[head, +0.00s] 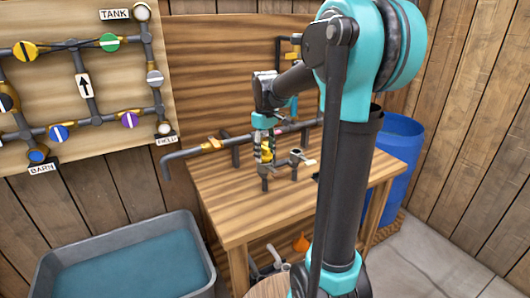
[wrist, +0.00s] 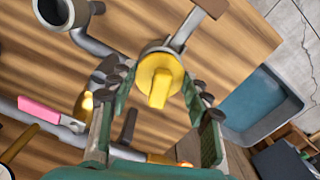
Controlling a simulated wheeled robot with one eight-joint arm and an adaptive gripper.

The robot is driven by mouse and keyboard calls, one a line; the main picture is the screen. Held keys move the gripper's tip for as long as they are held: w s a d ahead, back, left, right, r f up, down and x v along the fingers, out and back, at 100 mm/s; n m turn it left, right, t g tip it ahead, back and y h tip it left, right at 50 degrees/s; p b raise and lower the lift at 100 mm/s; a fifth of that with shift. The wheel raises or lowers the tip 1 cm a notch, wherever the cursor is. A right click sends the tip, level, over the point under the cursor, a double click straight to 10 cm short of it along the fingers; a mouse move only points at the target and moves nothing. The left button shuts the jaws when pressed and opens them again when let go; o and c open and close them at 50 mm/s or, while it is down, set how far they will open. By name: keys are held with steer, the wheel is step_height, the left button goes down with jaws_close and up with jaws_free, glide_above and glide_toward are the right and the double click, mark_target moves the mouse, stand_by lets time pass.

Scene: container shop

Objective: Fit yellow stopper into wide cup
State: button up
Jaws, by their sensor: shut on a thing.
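The yellow stopper (wrist: 158,82), a round cap with a raised grip bar, is between the fingers of my gripper (wrist: 155,88) in the wrist view. My gripper is shut on it. In the head view my gripper (head: 264,150) points down over the left part of the table, with the yellow of the stopper (head: 267,155) at its fingers. A grey pipe fitting (wrist: 157,46) shows directly behind the stopper; I cannot tell whether they touch. An open grey pipe mouth (wrist: 62,13) is at the upper left of the wrist view. I cannot tell which one is the wide cup.
The wooden table (head: 235,205) carries several grey pipes and valves close to my gripper. A pink handle (wrist: 38,111) and a brass fitting (wrist: 88,104) lie left of the fingers. A water trough (head: 130,265) is at the lower left, a blue barrel (head: 405,150) behind the table.

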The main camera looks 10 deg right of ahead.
mark_target(278, 176)
steer(key=shift+f, duration=0.6)
stand_by(0.3)
steer(key=o, duration=1.2)
steer(key=shift+o, duration=0.2)
step_height(278, 176, up, 12)
steer(key=shift+f, duration=0.1)
steer(key=s+d+f+m, duration=0.1)
steer(key=s+f, duration=0.2)
steer(key=f, duration=0.1)
steer(key=s+f+m+t, duration=0.1)
steer(key=s+f, duration=0.2)
steer(key=f, duration=0.2)
steer(key=s+d+f+m+t, duration=0.1)
steer(key=s+f+m, duration=0.1)
steer(key=s+f, duration=0.2)
steer(key=shift+s+d+f, duration=0.1)
steer(key=shift+d+f, duration=0.2)
steer(key=shift+f, duration=0.4)
steer(key=s+d+f+m+t, duration=0.1)
steer(key=s+f+m+t, duration=0.1)
steer(key=s+f, duration=0.9)
steer(key=shift+s+d+m, duration=0.2)
steer(key=shift+s+m, duration=0.15)
steer(key=shift+m, duration=0.45)
